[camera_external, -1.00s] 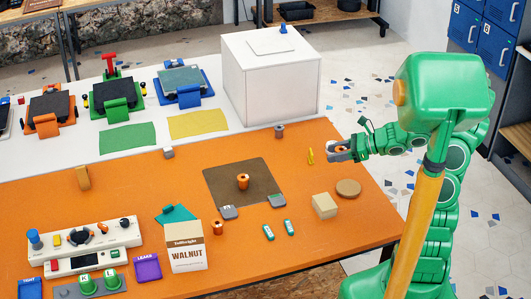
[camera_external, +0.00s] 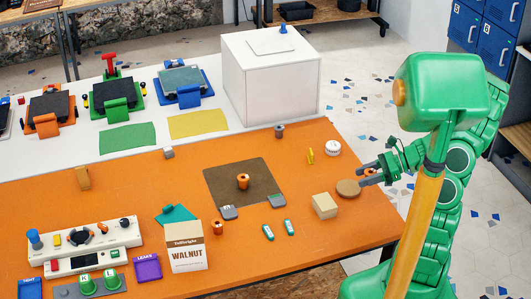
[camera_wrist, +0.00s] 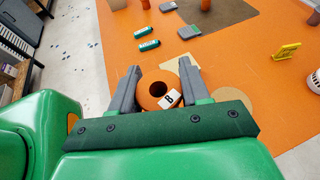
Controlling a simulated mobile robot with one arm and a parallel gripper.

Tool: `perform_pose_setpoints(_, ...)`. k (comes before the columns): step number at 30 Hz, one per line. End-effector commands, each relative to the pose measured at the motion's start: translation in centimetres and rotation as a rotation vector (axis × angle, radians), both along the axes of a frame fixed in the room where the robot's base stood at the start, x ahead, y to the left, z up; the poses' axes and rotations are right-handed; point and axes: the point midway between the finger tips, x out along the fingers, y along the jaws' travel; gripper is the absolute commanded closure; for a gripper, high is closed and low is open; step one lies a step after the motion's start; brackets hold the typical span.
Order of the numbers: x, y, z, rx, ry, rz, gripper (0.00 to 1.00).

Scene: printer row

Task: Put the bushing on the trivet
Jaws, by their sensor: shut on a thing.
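My gripper (camera_wrist: 160,85) is shut on an orange ring-shaped bushing (camera_wrist: 156,84) with a dark hole and a white tag bearing a black mark. In the external view my gripper (camera_external: 368,175) is at the table's right side, beside and partly over the round brown cork trivet (camera_external: 348,188). The trivet also shows in the wrist view (camera_wrist: 236,98), to the right of the bushing and partly hidden by the right finger. The bushing is hard to make out in the external view. I cannot tell its exact height above the table.
A beige block (camera_external: 325,206) stands beside the trivet. A white round item (camera_external: 333,148) and a yellow stand (camera_external: 310,156) are behind it. Another orange spool (camera_external: 243,182) is on a brown square mat (camera_external: 222,192).

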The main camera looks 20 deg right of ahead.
Motion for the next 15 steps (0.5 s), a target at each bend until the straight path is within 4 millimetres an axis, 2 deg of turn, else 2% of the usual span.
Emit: perform_pose_setpoints(15, 7.6, -0.1, -3.5, 0.001, 0.001, 0.001, 0.82)
